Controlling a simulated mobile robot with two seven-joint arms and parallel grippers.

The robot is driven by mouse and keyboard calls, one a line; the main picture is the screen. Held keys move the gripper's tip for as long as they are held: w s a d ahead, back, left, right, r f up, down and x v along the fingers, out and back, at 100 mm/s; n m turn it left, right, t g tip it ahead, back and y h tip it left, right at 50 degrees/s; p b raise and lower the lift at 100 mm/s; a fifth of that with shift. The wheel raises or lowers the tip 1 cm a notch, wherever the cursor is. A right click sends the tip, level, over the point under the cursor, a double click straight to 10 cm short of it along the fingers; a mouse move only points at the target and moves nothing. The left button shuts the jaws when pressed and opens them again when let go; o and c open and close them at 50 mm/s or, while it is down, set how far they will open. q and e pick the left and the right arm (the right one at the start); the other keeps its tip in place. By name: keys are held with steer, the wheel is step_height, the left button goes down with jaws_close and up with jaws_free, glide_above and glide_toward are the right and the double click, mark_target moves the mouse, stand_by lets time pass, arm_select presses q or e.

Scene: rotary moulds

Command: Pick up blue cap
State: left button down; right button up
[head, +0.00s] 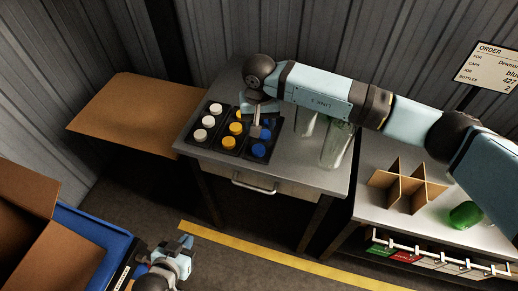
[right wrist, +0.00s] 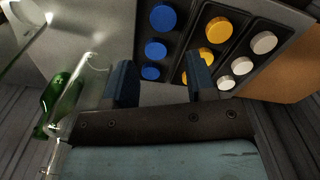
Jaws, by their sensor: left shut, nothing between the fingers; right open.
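Blue caps (head: 258,151) sit in the right-hand column of a dark cap tray (head: 229,153) on the grey table. In the right wrist view, three blue caps (right wrist: 156,49) form a column just beyond the fingers. My right gripper (head: 262,124) is above the blue column in the head view and partly covers it. It is open and empty in the right wrist view (right wrist: 160,80), with no cap between its fingers. My left gripper (head: 186,243) is low at the bottom left, away from the table, shut and empty.
Yellow caps (head: 236,128) and white caps (head: 208,122) fill the neighbouring columns. Clear bottles (head: 337,146) stand close to the right of the tray. A cardboard divider (head: 408,187) and green bottle (head: 466,214) are on the right-hand bench. A brown board (head: 135,110) is left of the table.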

steer(key=b, duration=0.1)
glide_above(258, 149)
steer(key=f, duration=0.5)
steer(key=shift+s+d+f, duration=0.2)
steer(key=shift+s+f, duration=0.1)
steer(key=shift+f+b, duration=0.3)
steer(key=shift+f, duration=0.5)
steer(key=f, duration=0.1)
steer(key=f+b, duration=0.1)
steer(key=f, duration=0.2)
steer(key=shift+w+a+f, duration=0.15)
steer(key=shift+w+f, duration=0.15)
steer(key=c, duration=0.5)
